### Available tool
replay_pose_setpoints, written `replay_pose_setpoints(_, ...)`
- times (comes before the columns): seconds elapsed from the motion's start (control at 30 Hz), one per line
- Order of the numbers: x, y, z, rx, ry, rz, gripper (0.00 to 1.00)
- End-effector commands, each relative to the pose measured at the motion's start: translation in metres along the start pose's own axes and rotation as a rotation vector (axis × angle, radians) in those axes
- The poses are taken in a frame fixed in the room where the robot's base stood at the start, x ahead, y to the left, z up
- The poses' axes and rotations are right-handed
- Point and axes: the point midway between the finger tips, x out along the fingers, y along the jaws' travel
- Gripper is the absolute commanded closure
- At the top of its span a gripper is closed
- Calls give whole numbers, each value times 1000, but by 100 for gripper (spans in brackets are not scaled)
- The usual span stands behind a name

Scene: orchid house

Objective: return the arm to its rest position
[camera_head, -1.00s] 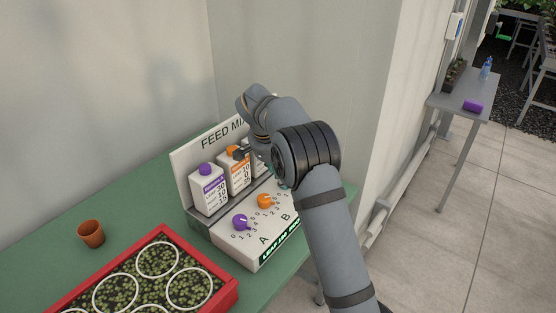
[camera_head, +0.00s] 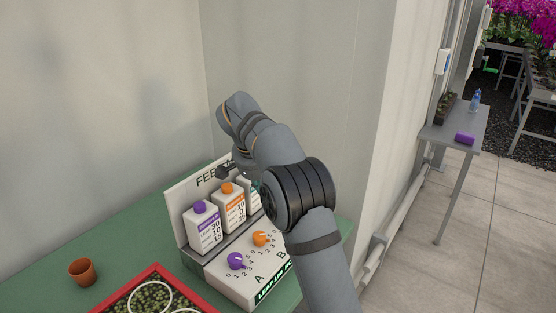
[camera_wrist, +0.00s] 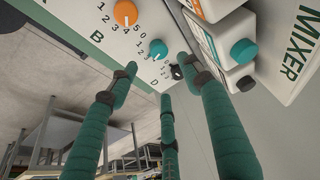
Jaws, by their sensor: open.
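My gripper (camera_wrist: 158,76) shows in the wrist view as several green fingers with dark joints, spread apart with nothing between them. In the head view my grey arm (camera_head: 282,165) reaches over the feed mixer (camera_head: 258,275) and bends at the top. The gripper there is mostly hidden behind the arm, near the top of the mixer's back panel. In the wrist view the fingers point toward the mixer's face, with an orange knob (camera_wrist: 125,13) and a teal knob (camera_wrist: 158,49) close to the fingertips. I cannot tell the exact gap.
A purple-capped bottle (camera_head: 203,229) and an orange-capped bottle (camera_head: 229,208) stand on the mixer. A terracotta pot (camera_head: 82,272) and a red tray (camera_head: 152,271) are on the green bench (camera_head: 50,275). Walls rise behind. A grey side table (camera_head: 452,134) stands right, with open floor nearby.

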Motion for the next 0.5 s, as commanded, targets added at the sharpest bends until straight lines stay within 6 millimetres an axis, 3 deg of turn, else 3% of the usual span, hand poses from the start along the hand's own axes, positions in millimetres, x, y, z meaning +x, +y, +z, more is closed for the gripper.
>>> replay_pose_setpoints(0.17, 23, 2, 1, 1, -4, 6, 51)
replay_pose_setpoints(0.5, 88, 1, 2, 0, -5, 5, 51)
